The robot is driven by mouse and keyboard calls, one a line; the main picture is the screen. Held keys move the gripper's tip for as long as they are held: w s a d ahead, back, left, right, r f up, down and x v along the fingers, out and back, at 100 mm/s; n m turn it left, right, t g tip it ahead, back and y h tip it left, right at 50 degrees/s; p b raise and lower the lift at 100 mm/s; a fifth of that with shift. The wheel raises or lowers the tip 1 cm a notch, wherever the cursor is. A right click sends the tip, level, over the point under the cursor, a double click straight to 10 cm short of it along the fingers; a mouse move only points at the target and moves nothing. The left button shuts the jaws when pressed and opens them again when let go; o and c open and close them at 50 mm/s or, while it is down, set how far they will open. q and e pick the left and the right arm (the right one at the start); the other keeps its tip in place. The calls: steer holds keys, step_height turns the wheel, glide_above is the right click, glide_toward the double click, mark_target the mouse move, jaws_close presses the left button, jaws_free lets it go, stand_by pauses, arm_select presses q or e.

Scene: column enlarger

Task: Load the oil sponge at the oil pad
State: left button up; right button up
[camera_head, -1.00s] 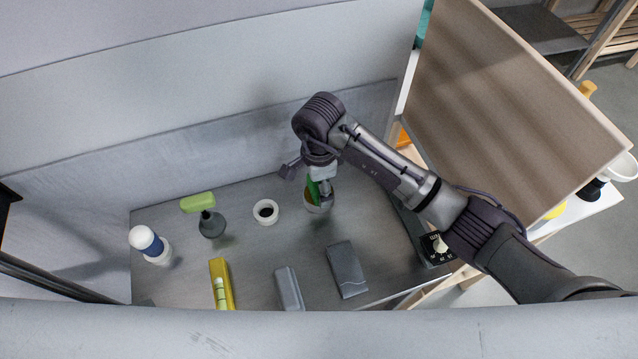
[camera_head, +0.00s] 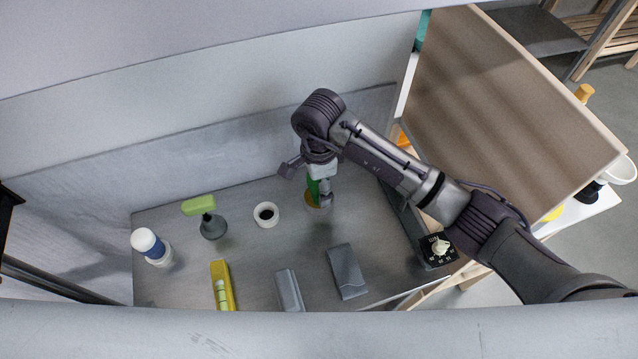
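My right gripper (camera_head: 320,188) points down at the back right of the grey tabletop and is shut on a narrow green thing (camera_head: 313,187), probably the oil sponge; the fingers and wrist hide much of it. Just below and behind the gripper tip is a small round amber patch (camera_head: 310,199), probably the oil pad, partly covered by the fingers. The green thing's lower end is at this patch; I cannot tell whether they touch. My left gripper is not in view.
On the grey tabletop (camera_head: 255,250) stand a white ring-shaped cup (camera_head: 266,214), a green-handled tool (camera_head: 199,205), a white-and-blue bottle (camera_head: 150,246), a yellow level (camera_head: 222,285) and two grey blocks (camera_head: 347,271) (camera_head: 289,290). A black dial box (camera_head: 438,250) is at right. A wall rises behind.

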steer(key=shift+r+p, duration=1.2)
steer(key=shift+r, duration=1.45)
steer(key=shift+s, duration=0.1)
